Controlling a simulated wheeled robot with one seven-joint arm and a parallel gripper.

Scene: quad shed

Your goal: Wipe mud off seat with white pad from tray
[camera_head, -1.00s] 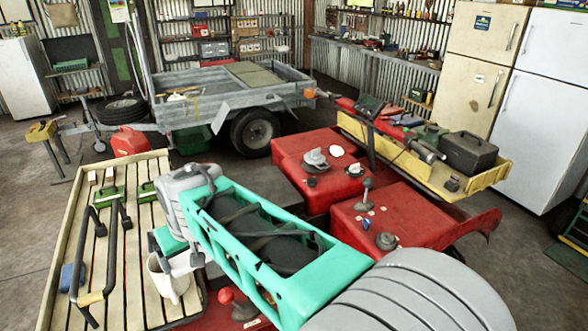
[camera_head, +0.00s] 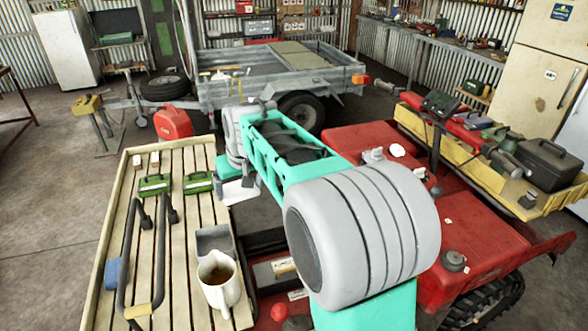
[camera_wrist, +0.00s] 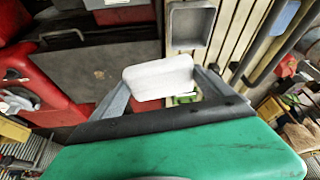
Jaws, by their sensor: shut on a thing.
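My gripper (camera_wrist: 160,92) is shut on a white pad (camera_wrist: 158,74), which shows between its two fingers in the wrist view. In the head view the pad (camera_head: 240,191) hangs below my gripper near the right edge of the slatted rack. A small grey tray (camera_head: 214,241) sits on the rack, nearer the camera than the pad. The tray also shows in the wrist view (camera_wrist: 190,12) and looks empty. I cannot make out the seat or any mud for certain; my arm covers much of the middle of the red quad (camera_head: 458,222).
A cream jug (camera_head: 213,293) with brown contents stands beside the tray. The slatted rack (camera_head: 183,215) also bears green boxes (camera_head: 155,184) and a black bar (camera_head: 128,262). A yellow rack (camera_head: 470,172) holds a dark case (camera_head: 547,161). A trailer (camera_head: 230,90) stands behind.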

